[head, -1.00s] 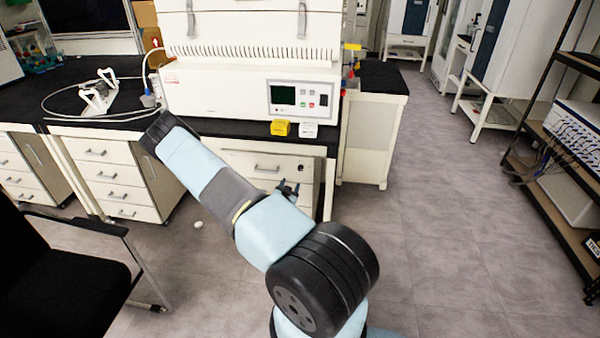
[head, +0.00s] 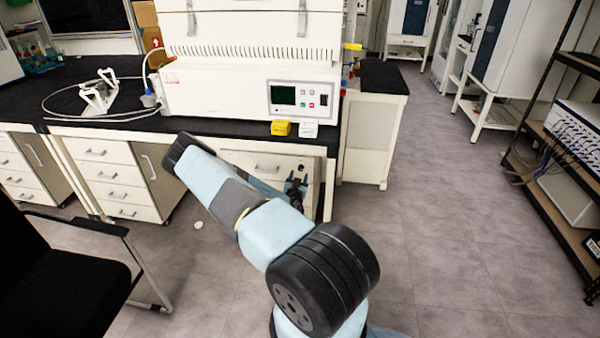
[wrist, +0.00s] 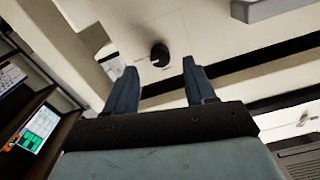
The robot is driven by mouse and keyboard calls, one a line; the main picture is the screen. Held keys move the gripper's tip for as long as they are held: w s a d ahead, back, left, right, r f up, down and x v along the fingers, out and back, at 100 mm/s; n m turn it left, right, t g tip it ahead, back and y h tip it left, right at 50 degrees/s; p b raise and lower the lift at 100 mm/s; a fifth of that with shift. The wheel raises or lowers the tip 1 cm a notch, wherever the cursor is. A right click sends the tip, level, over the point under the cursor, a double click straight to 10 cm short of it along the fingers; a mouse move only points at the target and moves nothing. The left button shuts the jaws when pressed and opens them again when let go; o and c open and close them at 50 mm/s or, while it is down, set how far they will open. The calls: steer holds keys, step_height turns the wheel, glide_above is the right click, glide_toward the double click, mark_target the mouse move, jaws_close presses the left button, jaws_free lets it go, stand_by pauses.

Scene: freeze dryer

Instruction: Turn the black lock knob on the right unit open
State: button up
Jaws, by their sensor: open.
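A round black lock knob (wrist: 160,55) sits on a cream panel, seen in the wrist view just beyond and between the fingertips of my gripper (wrist: 158,72). Small markings show on the panel around the knob. The two fingers are apart with nothing between them, and the knob appears clear of both. In the head view my gripper (head: 297,184) shows small and dark in front of the white cabinet under the bench. The white freeze dryer unit (head: 215,92) stands on the bench above it. I cannot make out the knob clearly in the head view.
A yellow block (head: 281,128) and a white block (head: 308,129) sit at the black bench's front edge. A black chair (head: 60,270) stands at the lower left. A metal shelf rack (head: 550,110) stands at the right. The grey floor (head: 450,230) between is clear.

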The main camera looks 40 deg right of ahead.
mark_target(300, 169)
steer(key=shift+x, duration=2.25)
steer(key=shift+c, duration=0.4)
jaws_close()
